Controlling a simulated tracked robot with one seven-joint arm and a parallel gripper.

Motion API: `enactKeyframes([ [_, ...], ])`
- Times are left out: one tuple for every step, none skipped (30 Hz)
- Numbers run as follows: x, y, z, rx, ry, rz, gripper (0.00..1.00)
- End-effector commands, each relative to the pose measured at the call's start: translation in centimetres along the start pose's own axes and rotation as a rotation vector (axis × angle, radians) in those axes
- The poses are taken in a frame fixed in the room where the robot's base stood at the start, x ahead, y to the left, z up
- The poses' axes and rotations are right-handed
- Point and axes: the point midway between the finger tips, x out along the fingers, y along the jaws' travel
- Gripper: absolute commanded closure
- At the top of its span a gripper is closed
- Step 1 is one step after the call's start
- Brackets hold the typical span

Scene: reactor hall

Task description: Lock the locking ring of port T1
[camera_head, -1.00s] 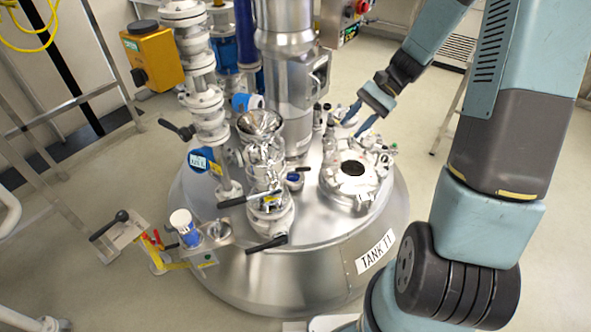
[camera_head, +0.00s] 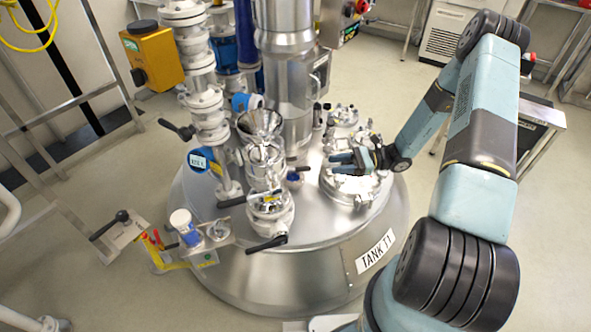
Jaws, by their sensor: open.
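The tank (camera_head: 270,270), labelled TANK T1, stands in the middle, with a domed metal lid. A round silver port (camera_head: 352,192) sits on the right of the lid, and I take it for port T1. Its locking ring seems to be the metal ring with lugs around it. How far the ring is turned cannot be told. My gripper (camera_head: 339,164) is open and lies across the far side of the port, its fingers pointing left. It hides the port's middle. Whether the fingers touch the ring cannot be told.
A glass vessel with a metal funnel (camera_head: 261,124) and black-handled valves stands left of the port. A thick steel column (camera_head: 290,95) rises behind it. Another fitting (camera_head: 343,116) is behind the port. A cup (camera_head: 184,226) is at the front left. The lid's front right is clear.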

Motion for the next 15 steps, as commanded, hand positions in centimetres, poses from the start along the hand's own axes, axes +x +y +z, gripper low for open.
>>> enactKeyframes([
  [0.1,0.0,-0.6,0.012,-0.013,-0.015,0.59],
  [0.1,0.0,-0.8,0.017,-0.019,-0.022,0.59],
  [0.1,0.0,-1.1,0.023,-0.025,-0.029,0.59],
  [0.1,0.0,-1.2,0.026,-0.029,-0.033,0.59],
  [0.2,0.0,-1.3,0.028,-0.031,-0.035,0.59],
  [0.3,-0.1,-1.3,0.029,-0.034,-0.037,0.59],
  [0.5,-0.1,-1.3,0.03,-0.035,-0.038,0.59],
  [0.7,-0.1,-1.3,0.031,-0.035,-0.038,0.59],
  [1.1,-0.1,-1.3,0.031,-0.036,-0.038,0.59],
  [1.5,-0.1,-1.3,0.031,-0.036,-0.038,0.59],
  [1.9,-0.1,-1.3,0.031,-0.036,-0.037,0.59],
  [2.4,-0.1,-1.2,0.031,-0.036,-0.036,0.59],
  [2.9,-0.1,-1.2,0.031,-0.036,-0.036,0.59],
  [3.4,-0.1,-1.2,0.031,-0.035,-0.036,0.59],
  [4.1,-0.1,-1.2,0.031,-0.035,-0.036,0.59],
])
